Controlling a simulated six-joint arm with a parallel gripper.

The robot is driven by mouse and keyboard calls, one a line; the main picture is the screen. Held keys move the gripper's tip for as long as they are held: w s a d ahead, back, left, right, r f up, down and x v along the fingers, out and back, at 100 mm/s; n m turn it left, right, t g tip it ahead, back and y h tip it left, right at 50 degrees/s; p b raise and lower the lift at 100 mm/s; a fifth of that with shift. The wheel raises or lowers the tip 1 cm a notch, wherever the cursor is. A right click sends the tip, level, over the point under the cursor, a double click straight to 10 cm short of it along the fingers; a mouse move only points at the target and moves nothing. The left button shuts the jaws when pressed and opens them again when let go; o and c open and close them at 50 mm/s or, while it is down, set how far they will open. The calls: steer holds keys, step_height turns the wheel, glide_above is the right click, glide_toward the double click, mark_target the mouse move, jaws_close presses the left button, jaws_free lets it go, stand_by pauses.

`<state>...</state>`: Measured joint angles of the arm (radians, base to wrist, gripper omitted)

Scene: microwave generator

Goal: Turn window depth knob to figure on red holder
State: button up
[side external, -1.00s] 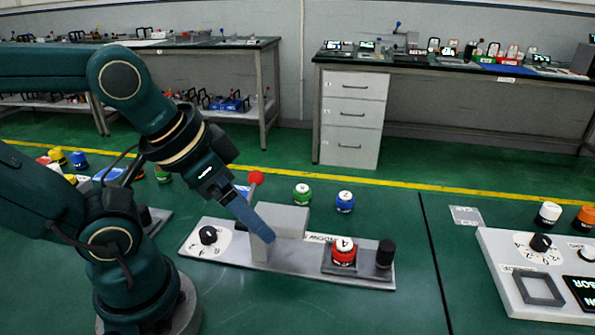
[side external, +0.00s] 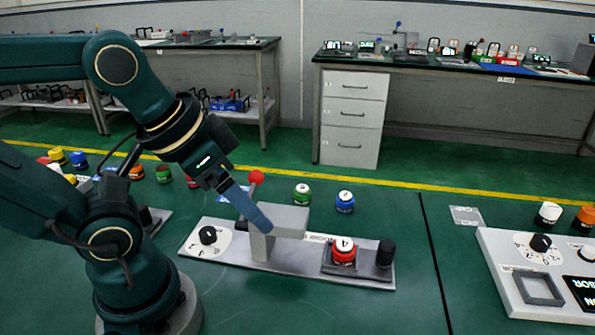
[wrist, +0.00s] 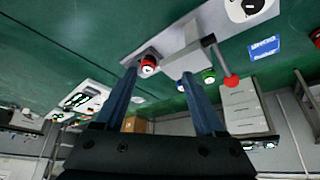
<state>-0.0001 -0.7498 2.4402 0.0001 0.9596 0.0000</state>
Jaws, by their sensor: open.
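A black knob on a white dial (side external: 208,236) sits at the left end of a long grey panel (side external: 230,257). In the wrist view the knob (wrist: 249,6) is at the top right. A red holder with a white top (side external: 344,250) stands in a dark square seat near the panel's right end. It also shows in the wrist view (wrist: 148,65); its figure is too small to read surely. My gripper (side external: 262,222) is open and empty, its fingertips at or just above the panel's grey block. In the wrist view its two fingers (wrist: 159,73) are spread apart.
A grey raised block (side external: 285,221) and a red-balled lever (side external: 256,178) stand mid-panel. A black cylinder (side external: 385,253) is at its right end. Green (side external: 302,194) and blue (side external: 345,201) holders stand behind. Another panel (side external: 500,265) with a knob is at right.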

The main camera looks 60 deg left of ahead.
step_height(320, 180, up, 4)
steer(key=n+g+h, duration=0.4)
steer(key=n+g, duration=0.4)
steer(key=n, duration=0.4)
glide_above(207, 231)
steer(key=w+a, duration=0.1)
steer(key=a, duration=0.1)
step_height(207, 231, down, 15)
steer(key=shift+w+r, duration=0.1)
steer(key=shift+r, duration=0.1)
steer(key=shift+x, duration=2.55)
steer(key=shift+a, duration=0.1)
jaws_close()
